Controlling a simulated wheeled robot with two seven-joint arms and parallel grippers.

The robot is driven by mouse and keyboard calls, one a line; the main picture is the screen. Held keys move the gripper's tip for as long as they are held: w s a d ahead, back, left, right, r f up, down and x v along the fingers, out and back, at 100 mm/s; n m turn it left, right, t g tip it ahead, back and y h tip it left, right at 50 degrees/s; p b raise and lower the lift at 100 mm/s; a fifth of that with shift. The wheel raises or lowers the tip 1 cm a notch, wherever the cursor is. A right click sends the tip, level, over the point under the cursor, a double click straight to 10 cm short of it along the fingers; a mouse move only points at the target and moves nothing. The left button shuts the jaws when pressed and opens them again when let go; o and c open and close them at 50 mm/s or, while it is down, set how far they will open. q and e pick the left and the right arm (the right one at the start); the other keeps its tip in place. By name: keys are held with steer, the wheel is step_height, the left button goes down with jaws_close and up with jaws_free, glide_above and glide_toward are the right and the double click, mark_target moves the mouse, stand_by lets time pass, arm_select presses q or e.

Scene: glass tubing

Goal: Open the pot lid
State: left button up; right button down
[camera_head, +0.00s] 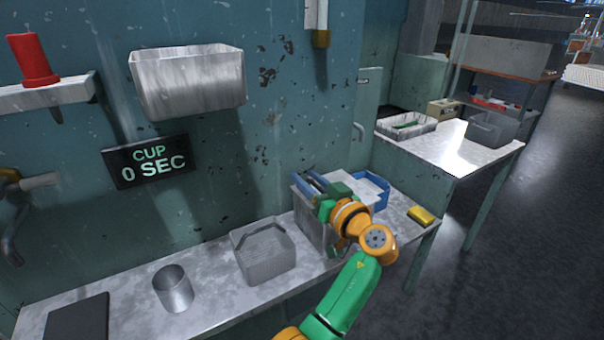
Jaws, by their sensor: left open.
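My left gripper (301,177), on a green and orange arm, is over the left part of a grey metal box (311,228) on the bench. Its two blue-grey fingers are apart and point up and to the left, with nothing visible between them. The gripper and wrist hide much of the box's top, so I cannot tell whether this box is the pot, whether a lid is on it, or whether the fingers touch it. No round pot lid is clearly visible. My right gripper is not in view.
On the bench (212,308) are a metal cup (173,292), a grey basket (264,257), a dark plate (77,320), a blue tray (380,190) and a yellow block (421,215). A metal bin (190,88) and a sign reading "CUP 0 SEC" (150,161) are on the wall.

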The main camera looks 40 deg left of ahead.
arm_select(q)
steer(key=shift+d+r, duration=0.15)
steer(key=shift+d, duration=0.25)
steer(key=shift+c, duration=0.9)
steer(key=shift+d, duration=0.15)
steer(key=c, duration=0.3)
steer(key=shift+s, duration=0.1)
jaws_close()
